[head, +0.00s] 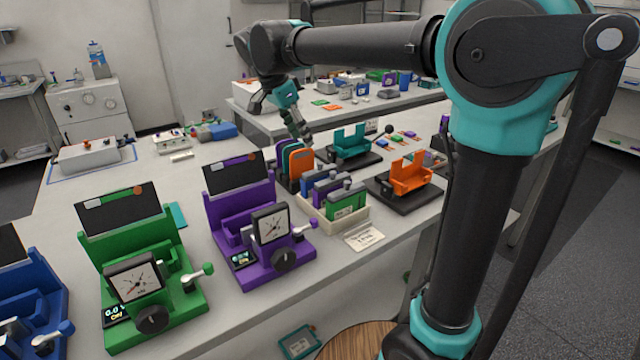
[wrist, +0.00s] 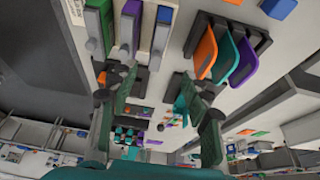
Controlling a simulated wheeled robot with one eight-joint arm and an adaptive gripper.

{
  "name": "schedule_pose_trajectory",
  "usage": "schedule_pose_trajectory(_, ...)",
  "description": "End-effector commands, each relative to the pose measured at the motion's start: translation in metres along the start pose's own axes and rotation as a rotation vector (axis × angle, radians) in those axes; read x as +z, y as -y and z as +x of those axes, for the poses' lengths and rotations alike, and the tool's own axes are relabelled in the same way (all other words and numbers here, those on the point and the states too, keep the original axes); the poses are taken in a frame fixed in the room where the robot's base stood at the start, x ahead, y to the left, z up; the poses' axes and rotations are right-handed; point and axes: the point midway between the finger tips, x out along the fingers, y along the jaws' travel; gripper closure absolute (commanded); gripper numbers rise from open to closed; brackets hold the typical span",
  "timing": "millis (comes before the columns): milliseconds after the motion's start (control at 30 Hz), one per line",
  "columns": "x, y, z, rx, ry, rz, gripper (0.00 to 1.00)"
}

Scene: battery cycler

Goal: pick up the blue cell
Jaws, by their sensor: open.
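The blue cell (head: 310,181) stands at the back end of a cream tray (head: 349,227) in the head view, with purple and green cells in front of it. In the wrist view the blue cell (wrist: 163,15) is at the top, right of the purple cell (wrist: 128,28) and green cell (wrist: 96,22), with a grey tab at its end. My gripper (head: 301,137) is above and behind the tray, near the upright coloured plates. In the wrist view my gripper (wrist: 160,92) has its two fingers wide apart with nothing between them. It is apart from the blue cell.
A rack of orange, teal and purple plates (wrist: 225,50) stands close beside the tray. Teal (head: 349,143) and orange (head: 408,174) cradles stand to the right. Purple (head: 245,215) and green (head: 145,262) gauge stations stand to the left. A paper label (head: 364,238) lies before the tray.

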Motion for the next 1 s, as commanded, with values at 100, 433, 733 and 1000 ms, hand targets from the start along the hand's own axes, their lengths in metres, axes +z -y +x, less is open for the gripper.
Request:
schedule_pose_trajectory(100, -0.001, 0.000, 0.024, 0.001, 0.000, 0.002, 0.52)
schedule_pose_trajectory(433, -0.001, -0.001, 0.087, 0.000, 0.000, 0.000, 0.52)
schedule_pose_trajectory(733, -0.001, -0.001, 0.111, 0.000, 0.000, 0.000, 0.52)
schedule_pose_trajectory(1000, -0.002, -0.003, 0.147, 0.001, 0.001, 0.000, 0.52)
